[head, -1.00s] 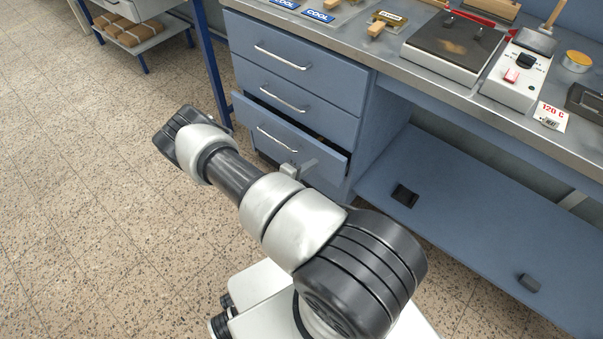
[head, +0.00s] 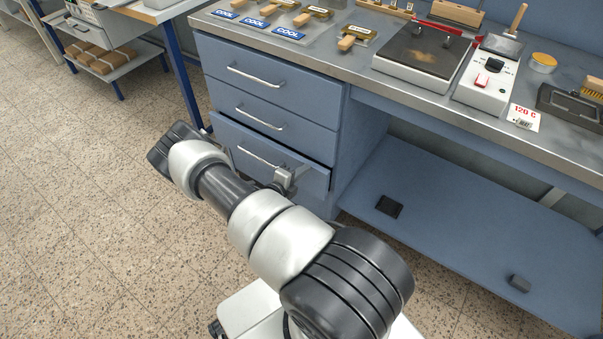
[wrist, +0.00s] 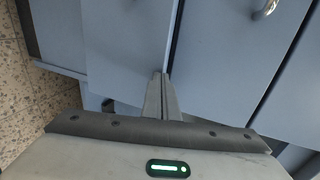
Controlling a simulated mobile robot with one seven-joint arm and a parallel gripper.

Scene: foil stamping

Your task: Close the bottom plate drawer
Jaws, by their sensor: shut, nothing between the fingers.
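The bottom plate drawer (head: 232,140) is the lowest of three blue drawers under the bench in the head view. It stands slightly out, with a narrow dark gap above its front. Its metal handle (head: 258,157) is left of my gripper (head: 286,178), which is at the right part of the drawer front. In the wrist view my gripper's fingers (wrist: 162,80) are together and empty, their tips at a blue drawer front (wrist: 125,45). Whether they touch it I cannot tell. My arm hides the lower part of the drawer.
The middle drawer (head: 240,108) and top drawer (head: 220,65) are shut. The bench top (head: 340,75) carries a hot plate (head: 425,55) and tools. A low blue shelf (head: 450,230) lies to the right.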

